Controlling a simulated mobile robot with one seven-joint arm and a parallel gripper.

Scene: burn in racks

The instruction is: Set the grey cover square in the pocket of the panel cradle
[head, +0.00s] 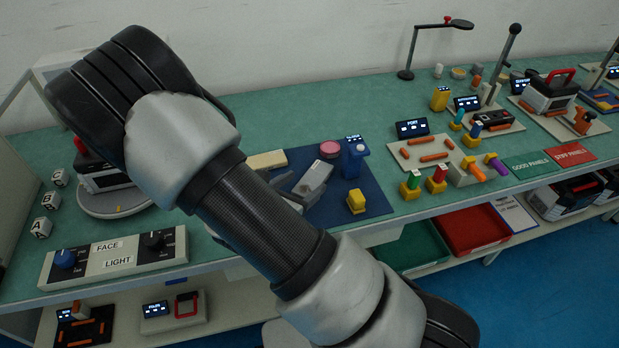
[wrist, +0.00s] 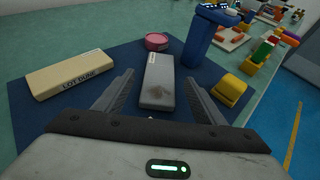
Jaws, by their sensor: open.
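The grey cover (wrist: 158,72) is a flat, long grey block lying on the dark blue mat (wrist: 45,118). In the head view the cover (head: 316,176) is partly behind my gripper. My gripper (wrist: 160,79) is open, with one finger on each side of the cover's near part. Gaps show between the fingers and the cover, and it is not gripped. A small dark mark is on the cover's near end. I cannot tell for sure which fixture is the panel cradle; a dark tray with orange marks (head: 82,336) sits on the lower shelf at left.
A cream block labelled LOT DUNE (wrist: 70,76) lies left of the cover. A pink round tin (wrist: 157,41) is behind it. A blue post (wrist: 201,42) and a yellow block (wrist: 231,89) stand to its right. A FACE/LIGHT control panel (head: 113,258) is at the front left.

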